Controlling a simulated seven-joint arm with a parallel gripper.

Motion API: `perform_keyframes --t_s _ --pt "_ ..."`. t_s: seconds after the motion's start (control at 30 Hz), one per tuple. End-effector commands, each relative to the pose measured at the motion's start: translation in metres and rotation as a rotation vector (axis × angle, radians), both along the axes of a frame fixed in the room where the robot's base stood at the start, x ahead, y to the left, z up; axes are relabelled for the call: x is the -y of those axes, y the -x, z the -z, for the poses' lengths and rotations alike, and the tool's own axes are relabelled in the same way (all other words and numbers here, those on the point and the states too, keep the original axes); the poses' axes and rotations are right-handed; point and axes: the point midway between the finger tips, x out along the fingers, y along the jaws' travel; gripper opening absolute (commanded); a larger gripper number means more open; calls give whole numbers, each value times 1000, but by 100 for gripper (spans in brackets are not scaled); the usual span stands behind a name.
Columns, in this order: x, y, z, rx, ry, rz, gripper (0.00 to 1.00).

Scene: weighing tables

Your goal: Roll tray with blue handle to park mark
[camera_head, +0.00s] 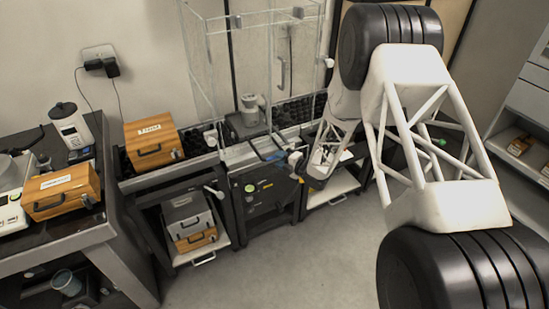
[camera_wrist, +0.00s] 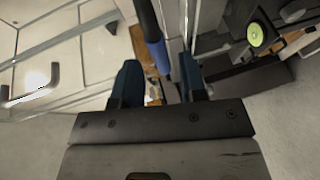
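A blue handle (camera_wrist: 150,27) on a rod shows in the wrist view, running down from the top edge. Its lower end lies between the two dark blue fingers of my gripper (camera_wrist: 162,80), which stand apart with gaps beside it. I cannot tell whether they touch it. In the head view my gripper (camera_head: 300,166) is low at the bench front, beside a dark unit. A white low tray (camera_head: 332,190) shows just below it; I cannot tell whether the blue handle belongs to it. I cannot make out a park mark.
A white handle (camera_head: 214,191) stands to the left and a green handle (camera_head: 438,142) to the right. The dark unit has a green disc (camera_head: 250,187). A glass enclosure (camera_head: 228,70) stands behind. Grey floor (camera_head: 290,260) in front is clear.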

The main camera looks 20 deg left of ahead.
Motion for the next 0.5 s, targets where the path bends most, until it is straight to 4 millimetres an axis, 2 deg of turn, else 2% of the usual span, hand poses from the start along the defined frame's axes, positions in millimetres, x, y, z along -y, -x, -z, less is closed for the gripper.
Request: perform_keyframes --t_s 0.23,0.5 --pt "-24 -9 5 -1 0 0 39" --pt "-32 -13 6 0 0 0 39"
